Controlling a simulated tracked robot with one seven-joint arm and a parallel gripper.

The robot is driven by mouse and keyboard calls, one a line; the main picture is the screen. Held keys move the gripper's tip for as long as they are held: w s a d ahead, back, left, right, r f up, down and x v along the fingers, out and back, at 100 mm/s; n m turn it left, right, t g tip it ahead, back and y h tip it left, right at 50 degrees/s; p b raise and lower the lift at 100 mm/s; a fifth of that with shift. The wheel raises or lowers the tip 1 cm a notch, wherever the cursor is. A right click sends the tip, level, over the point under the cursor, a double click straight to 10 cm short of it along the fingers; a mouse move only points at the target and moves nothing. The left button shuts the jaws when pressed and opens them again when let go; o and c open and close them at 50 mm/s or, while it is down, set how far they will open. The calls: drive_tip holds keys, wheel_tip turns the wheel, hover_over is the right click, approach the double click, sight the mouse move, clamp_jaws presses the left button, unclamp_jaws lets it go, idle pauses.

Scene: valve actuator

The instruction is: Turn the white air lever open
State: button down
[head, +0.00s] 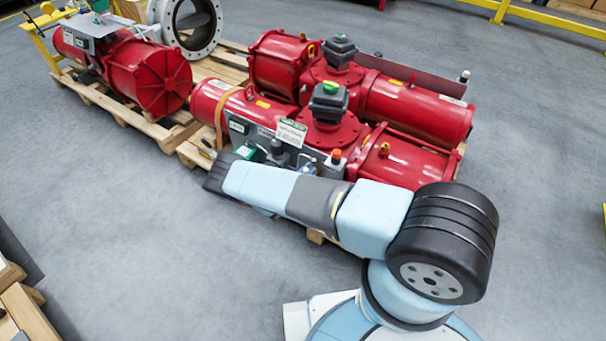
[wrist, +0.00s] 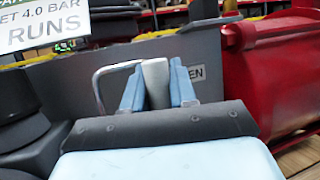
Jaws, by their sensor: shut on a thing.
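In the wrist view the white air lever (wrist: 156,84) stands upright between the two blue fingers of my gripper (wrist: 157,76). The fingers are closed on it from both sides. A thin grey bent tube (wrist: 101,82) loops just left of the fingers. A plate with the letters "EN" (wrist: 197,74) shows right behind the right finger, the rest of its text covered. In the head view my arm reaches to the near side of the front red actuator (head: 333,130), and the lever and fingers are hidden there.
A white sign reading "4.0 BAR RUNS" (wrist: 42,26) is close at upper left in the wrist view. A red cylinder (wrist: 270,75) stands at right. More red actuators (head: 150,75) sit on wooden pallets (head: 110,108). The grey floor (head: 150,235) at left is clear.

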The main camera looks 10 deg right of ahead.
drive_tip(key=shift+w+d+r, duration=0.1)
drive_tip(key=shift+w+d, duration=0.05)
drive_tip(key=c, duration=1)
unclamp_jaws()
drive_tip(key=shift+a, duration=0.2)
drive_tip(key=v, duration=1.3)
drive_tip(key=shift+s+a+f, duration=0.2)
drive_tip(key=shift+f, duration=0.1)
drive_tip(key=shift+r, duration=0.1)
